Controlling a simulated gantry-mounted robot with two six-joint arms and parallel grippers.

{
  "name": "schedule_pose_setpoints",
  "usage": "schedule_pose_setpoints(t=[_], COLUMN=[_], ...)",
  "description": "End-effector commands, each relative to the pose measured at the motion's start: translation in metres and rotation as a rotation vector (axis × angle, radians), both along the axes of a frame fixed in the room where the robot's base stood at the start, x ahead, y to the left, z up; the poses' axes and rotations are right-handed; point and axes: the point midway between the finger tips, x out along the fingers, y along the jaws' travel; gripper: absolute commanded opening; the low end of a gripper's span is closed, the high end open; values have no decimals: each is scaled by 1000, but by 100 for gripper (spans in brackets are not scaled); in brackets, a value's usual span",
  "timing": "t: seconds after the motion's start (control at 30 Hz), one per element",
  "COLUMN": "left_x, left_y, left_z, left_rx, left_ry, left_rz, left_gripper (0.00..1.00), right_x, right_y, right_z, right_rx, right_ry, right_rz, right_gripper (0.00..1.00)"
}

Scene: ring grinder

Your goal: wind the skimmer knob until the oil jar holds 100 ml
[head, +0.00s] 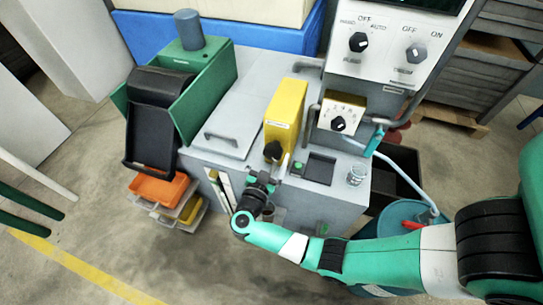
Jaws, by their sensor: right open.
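A tall yellow housing (285,112) stands on the front of the grey machine. A black knob (272,151) sits low on its front face; I take this for the skimmer knob. My right gripper (268,178) is just below and in front of this knob. Its jaws are open and look empty; I cannot tell whether they touch anything. My left gripper is out of view.
A yellow dial box (343,112) and a white switch panel (388,60) stand behind on the right. A green unit with a black chute (152,139) is at left, above an orange tray (158,189). A blue drum (402,217) stands at right. The front floor is clear.

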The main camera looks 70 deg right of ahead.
Motion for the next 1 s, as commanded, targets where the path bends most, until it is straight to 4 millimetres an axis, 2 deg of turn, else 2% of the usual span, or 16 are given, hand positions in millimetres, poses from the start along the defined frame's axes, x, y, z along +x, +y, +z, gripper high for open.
schedule_pose_setpoints(t=[0.17, 0.63, 1.0], left_x=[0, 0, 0], left_y=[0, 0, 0], left_z=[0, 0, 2], left_rx=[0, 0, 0], left_ry=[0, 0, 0], left_rz=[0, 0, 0], left_gripper=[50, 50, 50], right_x=[0, 0, 0], right_y=[0, 0, 0], right_z=[0, 0, 1], right_rx=[0, 0, 5], right_ry=[-1, -1, -57], right_rz=[0, 0, -1], right_gripper=[100, 18, 18])
